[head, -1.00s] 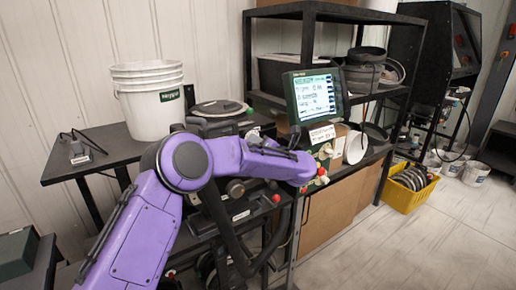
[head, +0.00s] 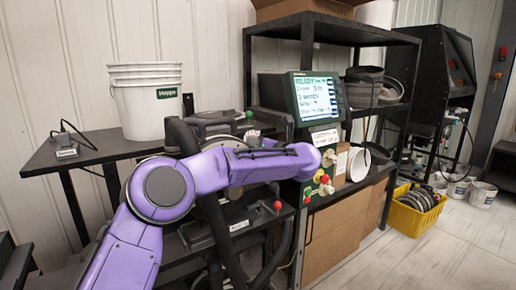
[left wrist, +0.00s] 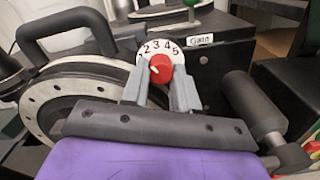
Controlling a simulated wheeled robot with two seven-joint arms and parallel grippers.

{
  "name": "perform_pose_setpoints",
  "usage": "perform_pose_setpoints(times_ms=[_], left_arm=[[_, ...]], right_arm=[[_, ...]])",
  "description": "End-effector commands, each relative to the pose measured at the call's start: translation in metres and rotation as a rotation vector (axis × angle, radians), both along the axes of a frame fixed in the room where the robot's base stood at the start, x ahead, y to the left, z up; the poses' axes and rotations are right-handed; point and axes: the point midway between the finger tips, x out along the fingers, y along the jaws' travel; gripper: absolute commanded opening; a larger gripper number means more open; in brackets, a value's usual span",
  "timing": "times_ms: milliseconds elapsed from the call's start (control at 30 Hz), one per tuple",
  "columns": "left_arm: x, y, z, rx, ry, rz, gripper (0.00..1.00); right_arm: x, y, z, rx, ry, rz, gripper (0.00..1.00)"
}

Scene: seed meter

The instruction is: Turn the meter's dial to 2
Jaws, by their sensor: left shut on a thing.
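The meter's dial shows in the left wrist view as a white face (left wrist: 150,48) with black numbers, 2 to 5 readable, and a red knob (left wrist: 161,68). A pale mark on the knob points up and left, toward the low-number side; I cannot tell the exact number. My left gripper (left wrist: 161,71) is shut on the knob, with one grey finger on each side. In the head view my purple forearm reaches right across the machine, and its fingers and the dial are hidden there. My right gripper is not in view.
A white-rimmed wheel (left wrist: 38,105) and black handle (left wrist: 62,25) lie left of the fingers. A black cylinder (left wrist: 250,100) is to the right. A lit screen (head: 316,97) and coloured ball knobs (head: 324,180) are beside my forearm. A white bucket (head: 146,100) stands on the bench.

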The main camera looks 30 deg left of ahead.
Motion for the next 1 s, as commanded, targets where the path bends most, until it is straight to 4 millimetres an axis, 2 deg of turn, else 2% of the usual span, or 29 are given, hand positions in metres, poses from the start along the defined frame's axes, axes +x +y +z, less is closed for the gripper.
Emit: perform_pose_setpoints(times_ms=[267, 300, 367, 700, 767, 1000], left_arm=[[0.000, 0.000, 0.000, -0.001, 0.000, 0.000, 0.00], [0.000, 0.000, 0.000, -0.001, 0.000, 0.000, 0.36], [0.000, 0.000, 0.000, -0.001, 0.000, 0.000, 0.55], [-0.001, -0.005, -0.001, 0.000, 0.000, -0.002, 0.55], [-0.004, -0.013, -0.002, 0.001, 0.000, -0.003, 0.55], [-0.026, -0.065, -0.003, 0.003, -0.001, -0.003, 0.55]], right_arm=[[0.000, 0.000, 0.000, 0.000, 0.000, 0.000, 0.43], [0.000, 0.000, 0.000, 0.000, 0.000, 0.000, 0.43], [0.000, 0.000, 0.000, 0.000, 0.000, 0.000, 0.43], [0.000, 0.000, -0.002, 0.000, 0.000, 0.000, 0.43], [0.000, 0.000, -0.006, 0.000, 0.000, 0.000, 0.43], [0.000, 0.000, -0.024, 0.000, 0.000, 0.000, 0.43]])
